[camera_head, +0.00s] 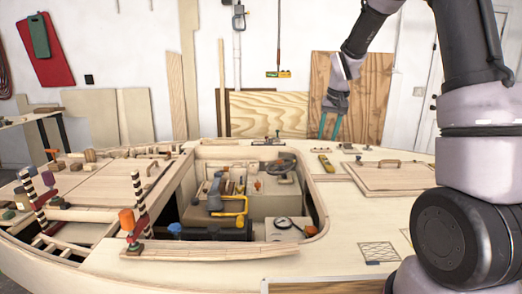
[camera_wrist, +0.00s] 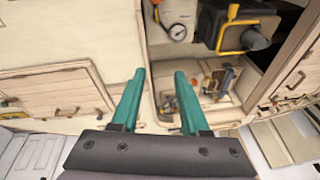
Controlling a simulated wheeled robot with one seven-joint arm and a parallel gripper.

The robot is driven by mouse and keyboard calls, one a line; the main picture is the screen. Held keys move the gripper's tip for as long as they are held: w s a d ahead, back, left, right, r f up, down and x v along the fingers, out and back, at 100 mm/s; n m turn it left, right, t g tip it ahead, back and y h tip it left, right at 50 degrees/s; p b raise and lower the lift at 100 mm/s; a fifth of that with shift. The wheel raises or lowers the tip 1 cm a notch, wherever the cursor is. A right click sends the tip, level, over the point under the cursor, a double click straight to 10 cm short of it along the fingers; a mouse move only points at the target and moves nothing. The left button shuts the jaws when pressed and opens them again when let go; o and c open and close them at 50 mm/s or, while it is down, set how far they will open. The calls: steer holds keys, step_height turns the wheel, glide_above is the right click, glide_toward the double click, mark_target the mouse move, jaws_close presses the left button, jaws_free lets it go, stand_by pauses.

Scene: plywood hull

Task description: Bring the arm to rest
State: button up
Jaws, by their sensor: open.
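My gripper (camera_head: 330,127) hangs in the air above the right side of the plywood hull (camera_head: 350,215), at the end of my raised arm. Its two teal fingers point down and are apart, with nothing between them. In the wrist view my gripper (camera_wrist: 160,100) also shows open and empty, over the deck and the edge of the open cockpit. The fingers look clear of the deck. My arm reaches in from the right side of the head view.
Striped posts (camera_head: 136,192) stand on the left deck. A hatch with a wooden handle (camera_head: 390,163) lies at the right. Plywood sheets (camera_head: 268,113) lean on the wall behind.

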steer(key=s+d+r+m+t, duration=0.1)
steer(key=s+d+r+t, duration=0.1)
steer(key=s+r, duration=1.15)
steer(key=s+r+m+t+y, duration=0.1)
steer(key=s+r+t, duration=0.1)
steer(key=s, duration=1.4)
steer(key=shift+s+r, duration=0.35)
steer(key=shift+r, duration=0.2)
